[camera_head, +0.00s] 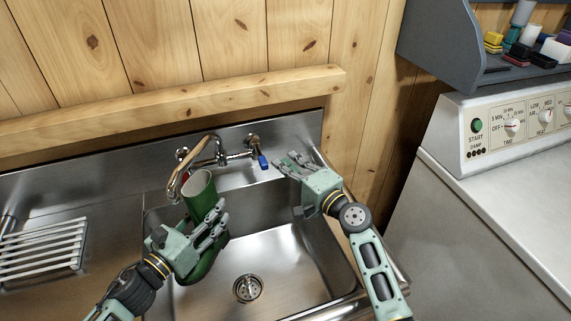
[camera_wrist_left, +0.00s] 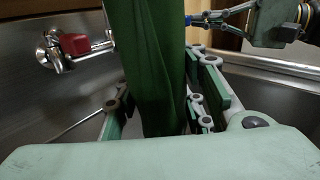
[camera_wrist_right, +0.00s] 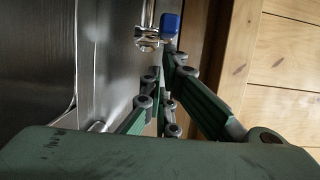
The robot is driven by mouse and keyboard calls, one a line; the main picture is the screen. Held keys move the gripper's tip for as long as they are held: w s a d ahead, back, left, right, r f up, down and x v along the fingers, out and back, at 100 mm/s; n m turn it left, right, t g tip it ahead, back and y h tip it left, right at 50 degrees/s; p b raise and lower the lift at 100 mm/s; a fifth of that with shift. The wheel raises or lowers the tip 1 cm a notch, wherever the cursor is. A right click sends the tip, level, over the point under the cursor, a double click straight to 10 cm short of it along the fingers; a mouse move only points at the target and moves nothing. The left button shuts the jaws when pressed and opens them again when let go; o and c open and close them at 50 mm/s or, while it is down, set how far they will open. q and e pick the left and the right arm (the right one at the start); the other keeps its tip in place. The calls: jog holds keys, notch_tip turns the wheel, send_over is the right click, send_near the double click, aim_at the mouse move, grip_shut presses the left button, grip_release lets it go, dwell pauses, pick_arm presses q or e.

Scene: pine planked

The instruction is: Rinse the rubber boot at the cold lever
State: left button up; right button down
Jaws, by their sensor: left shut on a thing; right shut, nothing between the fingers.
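The green rubber boot (camera_head: 199,193) is upright in the sink basin, its open top just below the faucet's curved spout (camera_head: 178,178). My left gripper (camera_head: 217,222) is shut on the boot's shaft, which also fills the middle of the left wrist view (camera_wrist_left: 150,65). The blue cold lever (camera_head: 263,161) is on the right of the wall faucet, and it shows at the top of the right wrist view (camera_wrist_right: 170,24). My right gripper (camera_head: 284,164) is shut and empty, with its fingertips just right of the blue lever. The red lever (camera_wrist_left: 75,44) is on the faucet's other side.
The steel sink basin (camera_head: 300,262) has a drain (camera_head: 248,288) and free room at the right. A white rack (camera_head: 42,246) lies on the left drainboard. A white machine with dials (camera_head: 510,125) and a grey shelf (camera_head: 440,40) stand at the right.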

pick_arm(q)
jog(key=shift+s+r, duration=0.1)
pick_arm(e)
jog(key=w+d+v, duration=0.1)
jog(key=d+v, duration=0.1)
jog(key=v, duration=0.9)
jog(key=shift+w, duration=0.2)
pick_arm(q)
jog(key=shift+d, duration=0.1)
jog(key=s+d, duration=0.2)
jog(key=s, duration=0.5)
jog(key=shift+s, duration=0.3)
dwell(0.6)
dwell(0.4)
